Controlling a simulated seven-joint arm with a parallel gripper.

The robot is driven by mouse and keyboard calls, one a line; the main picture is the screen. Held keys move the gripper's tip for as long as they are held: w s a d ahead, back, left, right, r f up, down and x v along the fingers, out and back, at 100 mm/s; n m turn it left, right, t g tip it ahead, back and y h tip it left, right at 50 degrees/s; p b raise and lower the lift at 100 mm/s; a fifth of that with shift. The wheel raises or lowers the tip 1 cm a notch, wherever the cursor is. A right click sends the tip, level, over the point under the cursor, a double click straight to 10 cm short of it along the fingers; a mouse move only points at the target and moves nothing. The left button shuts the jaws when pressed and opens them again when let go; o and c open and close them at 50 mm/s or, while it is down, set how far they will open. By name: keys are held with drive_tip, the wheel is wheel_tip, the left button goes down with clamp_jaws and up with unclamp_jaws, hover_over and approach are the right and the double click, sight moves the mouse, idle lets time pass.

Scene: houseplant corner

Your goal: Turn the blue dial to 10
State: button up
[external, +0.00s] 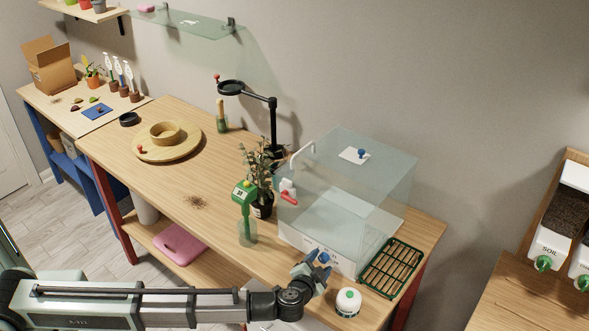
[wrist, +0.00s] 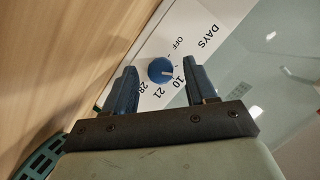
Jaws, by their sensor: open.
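The blue dial (wrist: 160,70) is on a white panel (wrist: 203,22) marked DAYS, OFF, 10, 21 and 28. A pale mark on the dial points right, near the 10 and below OFF; whether it lines up exactly with the 10 is too small to tell. My gripper (wrist: 161,74) is open, with one blue finger on each side of the dial and visible gaps to it. In the external view the dial (external: 324,258) sits low on the front of the clear tank (external: 345,195), with my gripper (external: 314,268) in front of it.
A white round jar (external: 348,302) and a green wire rack (external: 391,268) stand close to the right of my gripper. The middle of the wooden table (external: 165,185) is mostly clear.

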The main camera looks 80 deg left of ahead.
drive_tip(key=shift+c, duration=0.3)
clamp_jaws()
idle(0.4)
drive_tip(key=shift+w+d+f+m+g+y, duration=0.15)
drive_tip(key=shift+m+y, duration=0.4)
drive_tip(key=shift+m, duration=0.55)
drive_tip(key=shift+s+a+f+m+g+y, duration=0.15)
drive_tip(key=shift+m+y, duration=0.4)
drive_tip(key=shift+m, duration=0.55)
drive_tip(key=shift+w+d+r, duration=0.1)
drive_tip(key=shift+o, duration=0.3)
unclamp_jaws()
